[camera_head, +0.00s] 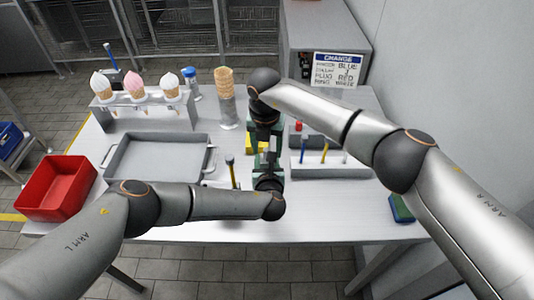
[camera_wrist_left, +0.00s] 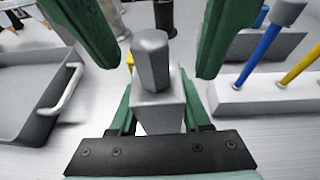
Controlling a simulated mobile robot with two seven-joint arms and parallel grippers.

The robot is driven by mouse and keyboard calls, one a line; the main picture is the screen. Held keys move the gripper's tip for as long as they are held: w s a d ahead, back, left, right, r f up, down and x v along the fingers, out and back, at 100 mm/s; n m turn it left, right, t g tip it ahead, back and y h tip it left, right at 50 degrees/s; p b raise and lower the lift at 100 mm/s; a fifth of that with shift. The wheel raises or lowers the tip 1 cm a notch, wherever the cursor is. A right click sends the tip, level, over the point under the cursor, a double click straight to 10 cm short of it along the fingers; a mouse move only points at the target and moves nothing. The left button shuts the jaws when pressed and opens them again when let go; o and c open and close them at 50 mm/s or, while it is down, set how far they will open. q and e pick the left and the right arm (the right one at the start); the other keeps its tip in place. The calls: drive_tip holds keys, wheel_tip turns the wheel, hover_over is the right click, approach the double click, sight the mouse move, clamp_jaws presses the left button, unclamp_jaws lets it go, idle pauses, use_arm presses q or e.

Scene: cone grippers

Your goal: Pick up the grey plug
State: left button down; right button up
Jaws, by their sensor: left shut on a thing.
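The grey plug (camera_wrist_left: 155,62) has a six-sided head on a square grey block-like base. It is in the middle of the left wrist view. My left gripper (camera_wrist_left: 158,108) is shut on its base, with a green finger on each side. Two more green fingers at the top of that view belong to my right gripper (camera_wrist_left: 158,45). They stand wide apart, left and right of the plug head, with gaps on both sides. In the head view my left gripper (camera_head: 268,168) and right gripper (camera_head: 265,143) meet above the table, and the arms hide the plug.
A grey tray (camera_head: 106,160) and a red bin (camera_head: 57,187) are at left. A cone rack (camera_head: 150,120) and a cone stack (camera_head: 226,100) stand behind. A grey holder (camera_head: 345,173) with blue and yellow tools is at right. A sign (camera_head: 338,70) stands at the back.

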drive_tip(key=shift+f, duration=0.45)
drive_tip(key=shift+c, duration=0.3)
clamp_jaws()
